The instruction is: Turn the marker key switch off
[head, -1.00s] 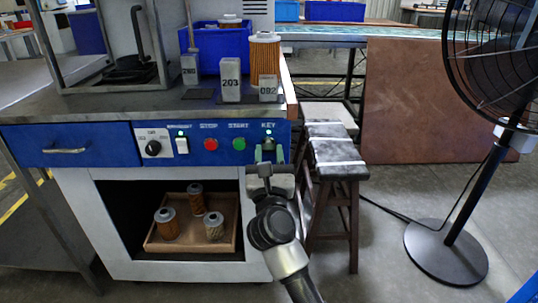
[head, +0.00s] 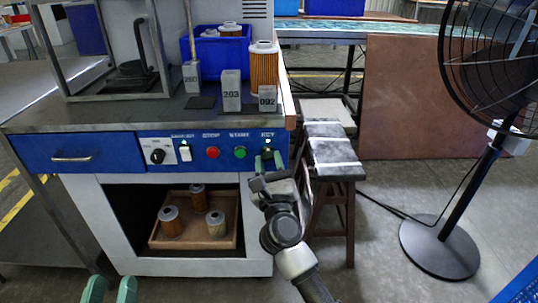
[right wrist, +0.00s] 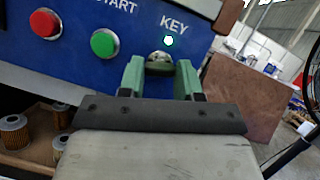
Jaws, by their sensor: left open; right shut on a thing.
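The key switch (right wrist: 159,62) is on the blue panel under the KEY label. A small light (right wrist: 168,41) beside it glows green-white, and this light also shows in the head view (head: 268,143). My right gripper (right wrist: 159,76) has its green fingers on either side of the switch's metal knob and is shut on it. The fingers partly hide the knob, so its exact angle is hard to tell. In the head view my right gripper (head: 267,161) is at the panel's right end. My left gripper (head: 110,289) is open and empty at the bottom left.
Cartridges stand in a wooden tray (head: 166,242) below. A stool (head: 333,152) is close on the right.

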